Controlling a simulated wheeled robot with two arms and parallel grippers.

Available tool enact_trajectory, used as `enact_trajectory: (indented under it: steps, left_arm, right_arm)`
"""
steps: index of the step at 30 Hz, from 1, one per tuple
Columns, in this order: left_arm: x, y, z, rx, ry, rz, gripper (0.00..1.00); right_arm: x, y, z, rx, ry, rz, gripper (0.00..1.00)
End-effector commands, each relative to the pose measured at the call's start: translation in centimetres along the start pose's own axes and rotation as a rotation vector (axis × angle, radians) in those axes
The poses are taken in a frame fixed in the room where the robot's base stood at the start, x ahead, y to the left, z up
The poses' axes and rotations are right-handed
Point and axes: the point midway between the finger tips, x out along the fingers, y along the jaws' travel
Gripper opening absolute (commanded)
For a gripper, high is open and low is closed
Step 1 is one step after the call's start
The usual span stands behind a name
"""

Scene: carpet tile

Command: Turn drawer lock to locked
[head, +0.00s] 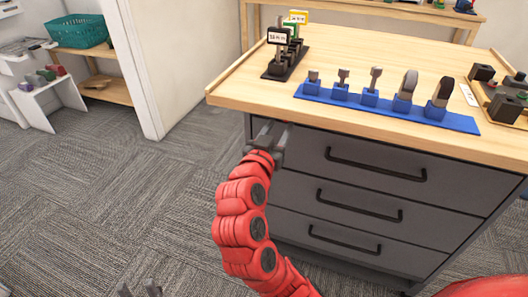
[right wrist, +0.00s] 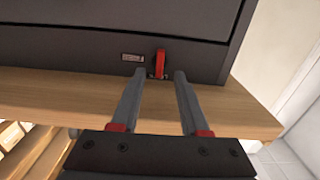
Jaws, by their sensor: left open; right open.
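The drawer lock (right wrist: 160,63) is a small red lever on the dark face of the drawer cabinet (right wrist: 70,35). In the right wrist view it points up and down in the picture. It lies just beyond my right gripper (right wrist: 158,73), between the lines of the two open fingers, which hold nothing. Whether the fingers touch the lock I cannot tell. In the head view my right gripper (head: 271,135) is at the cabinet's upper left front corner, below the tabletop, and mostly hides the lock. My left gripper (head: 139,291) shows only its fingertips at the bottom edge, apart and empty.
A wooden tabletop (head: 235,92) overhangs the cabinet. On it are a blue rack (head: 455,122) of several tools, a dark stand with small signs (head: 280,38) and a tray of dark blocks (head: 475,92). Drawer handles (head: 375,165) stick out at the front. Carpet at left is clear.

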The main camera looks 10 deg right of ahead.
Motion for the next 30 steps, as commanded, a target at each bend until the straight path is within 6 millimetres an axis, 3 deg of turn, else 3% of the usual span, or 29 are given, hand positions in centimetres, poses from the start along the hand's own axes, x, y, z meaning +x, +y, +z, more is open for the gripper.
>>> enact_trajectory:
  steps: [6,12,19,30]
  left_arm:
    - [0.5,0.0,-0.1,0.0,0.0,0.0,0.45]
    - [0.9,-0.1,-0.1,0.0,0.0,0.0,0.45]
    - [1.3,-0.1,-0.2,0.0,0.0,0.0,0.45]
    - [1.3,-0.1,-0.2,0.0,0.0,0.0,0.45]
  right_arm:
    - [-6.3,-0.2,-0.1,-0.002,0.004,-0.009,0.45]
    - [-10.5,-0.2,-0.2,0.001,0.0,-0.007,0.45]
    - [-12.3,0.0,0.0,0.001,0.0,-0.002,0.45]
    - [-12.5,0.0,0.0,0.001,0.0,0.0,0.45]
